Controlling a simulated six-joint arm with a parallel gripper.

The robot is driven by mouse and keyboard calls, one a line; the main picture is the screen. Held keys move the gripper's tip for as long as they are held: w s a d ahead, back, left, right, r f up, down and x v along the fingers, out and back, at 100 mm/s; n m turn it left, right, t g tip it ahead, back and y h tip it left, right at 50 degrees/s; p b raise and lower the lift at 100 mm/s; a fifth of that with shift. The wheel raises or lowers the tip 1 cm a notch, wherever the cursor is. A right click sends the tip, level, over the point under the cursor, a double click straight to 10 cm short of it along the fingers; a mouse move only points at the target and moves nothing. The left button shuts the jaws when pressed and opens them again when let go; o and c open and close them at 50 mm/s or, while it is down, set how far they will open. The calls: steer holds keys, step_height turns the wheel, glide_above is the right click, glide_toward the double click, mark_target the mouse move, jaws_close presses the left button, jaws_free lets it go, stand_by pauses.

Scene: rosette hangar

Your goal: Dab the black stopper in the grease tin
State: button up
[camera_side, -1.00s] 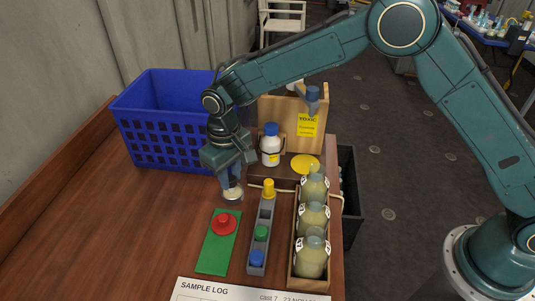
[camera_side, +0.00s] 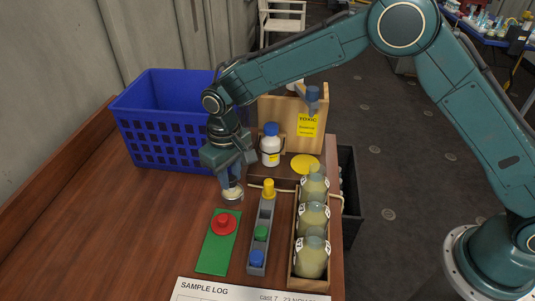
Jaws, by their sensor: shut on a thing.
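The grease tin (camera_side: 232,198) is a small, round, silvery tin with pale contents, standing on the wooden table behind the green plate. My gripper (camera_side: 231,183) points down right over the tin, with its fingertips at the tin's top. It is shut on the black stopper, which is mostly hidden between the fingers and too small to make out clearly. I cannot tell whether the stopper touches the grease.
A grey rack (camera_side: 254,259) holds yellow, green and blue stoppers. Several bottles stand in a wooden crate (camera_side: 293,281) at right. A blue basket (camera_side: 133,127) and white bottle (camera_side: 270,146) stand behind. Table left is clear.

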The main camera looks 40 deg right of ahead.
steer(key=shift+f, duration=0.55)
stand_by(2.5)
steer(key=shift+r, duration=0.15)
steer(key=shift+r, duration=3.6)
